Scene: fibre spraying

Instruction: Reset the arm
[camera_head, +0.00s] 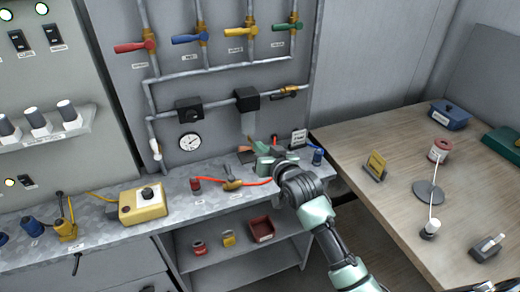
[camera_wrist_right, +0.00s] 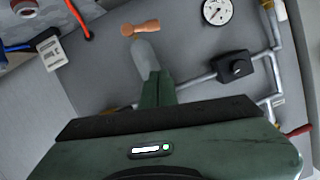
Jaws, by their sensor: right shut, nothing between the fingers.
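My right arm comes in from the lower right in the head view. Its green gripper (camera_head: 262,152) is over the back of the grey bench, close to the panel. In the wrist view the right gripper (camera_wrist_right: 146,52) has its fingers together with nothing between them. A small brown piece (camera_wrist_right: 140,28) shows just beyond the fingertips; whether it touches them I cannot tell. My left gripper is not in view.
The grey bench (camera_head: 200,203) holds a yellow box (camera_head: 143,204) and a red hose (camera_head: 254,183). Pipes with coloured valves and a gauge (camera_head: 190,141) are on the panel behind. A wooden table (camera_head: 400,165) stands at right with several items.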

